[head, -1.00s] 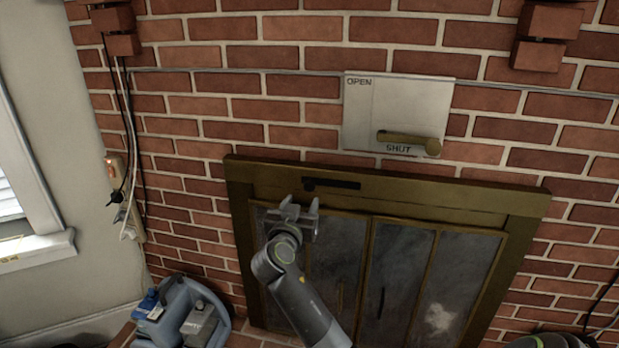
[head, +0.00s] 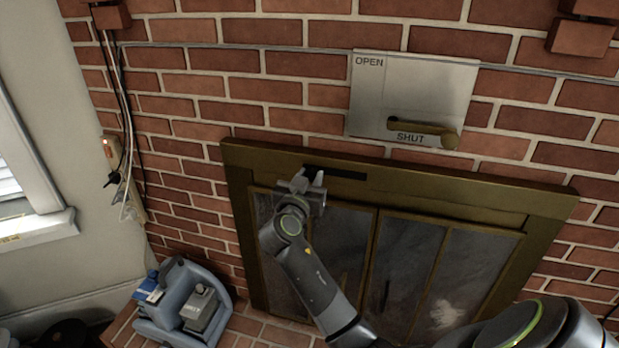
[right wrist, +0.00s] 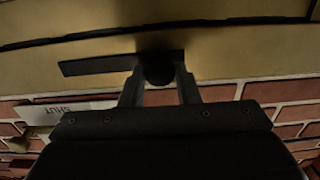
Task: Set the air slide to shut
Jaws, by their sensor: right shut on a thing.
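The air slide is a dark slot (head: 345,173) in the top rail of the brass fireplace frame (head: 440,188). In the head view my right gripper (head: 308,178) is at the slot's left end and covers the knob. In the right wrist view the slot (right wrist: 95,65) runs left from the round dark knob (right wrist: 158,73). The knob sits between the fingers, and my right gripper (right wrist: 160,85) is shut on it. I see no marking beside the slot. My left gripper is not in view.
Above, a metal plate (head: 440,85) marked OPEN and SHUT carries a brass lever (head: 422,127), lying level by SHUT. Glass doors (head: 405,260) are below the rail. A blue caddy (head: 180,310) stands on the hearth at left. Cords (head: 128,150) hang on the left wall.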

